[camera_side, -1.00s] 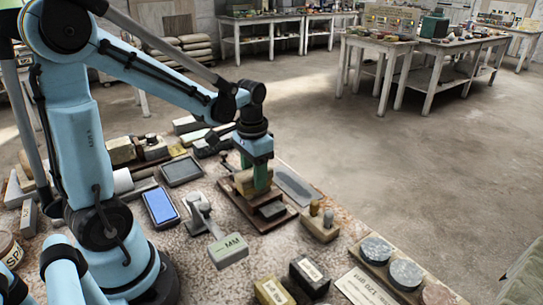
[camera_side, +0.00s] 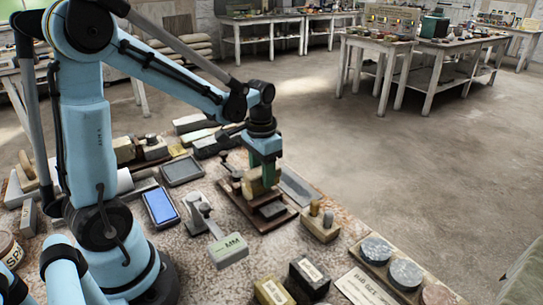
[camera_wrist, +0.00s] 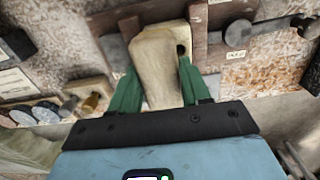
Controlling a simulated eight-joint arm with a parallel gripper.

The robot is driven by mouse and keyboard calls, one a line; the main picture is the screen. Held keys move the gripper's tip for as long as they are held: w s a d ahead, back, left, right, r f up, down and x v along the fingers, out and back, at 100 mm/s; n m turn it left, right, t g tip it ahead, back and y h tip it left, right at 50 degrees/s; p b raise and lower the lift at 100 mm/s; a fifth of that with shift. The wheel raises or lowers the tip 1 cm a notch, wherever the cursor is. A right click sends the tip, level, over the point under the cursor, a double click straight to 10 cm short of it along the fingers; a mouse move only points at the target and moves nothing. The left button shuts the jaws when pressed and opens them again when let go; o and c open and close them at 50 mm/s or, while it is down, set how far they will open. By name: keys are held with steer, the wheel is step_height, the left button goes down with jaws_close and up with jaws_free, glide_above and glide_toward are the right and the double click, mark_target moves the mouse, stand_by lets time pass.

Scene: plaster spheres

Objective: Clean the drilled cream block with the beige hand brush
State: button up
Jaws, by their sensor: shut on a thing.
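My gripper (camera_side: 264,178) has its green fingers shut on a beige piece, which looks like the hand brush (camera_wrist: 158,80), over the wooden fixture on the bench. The drilled cream block (camera_side: 251,188) sits low in the fixture, close against the held piece, partly hidden by it and the fingers. In the wrist view the beige piece lies between the two fingers, and a dark drilled hole shows at its right side. Brush and block are close in colour, so I cannot tell their contact line or see any bristles.
The brown wooden fixture (camera_side: 277,222) holds a dark plate in front. Grey discs (camera_side: 376,250) lie at front right.

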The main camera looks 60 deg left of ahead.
mark_target(247, 176)
steer(key=shift+s, duration=0.1)
steer(key=shift+s, duration=2.15)
steer(key=shift+w, duration=2.25)
steer(key=shift+s, duration=2.25)
steer(key=shift+w, duration=0.1)
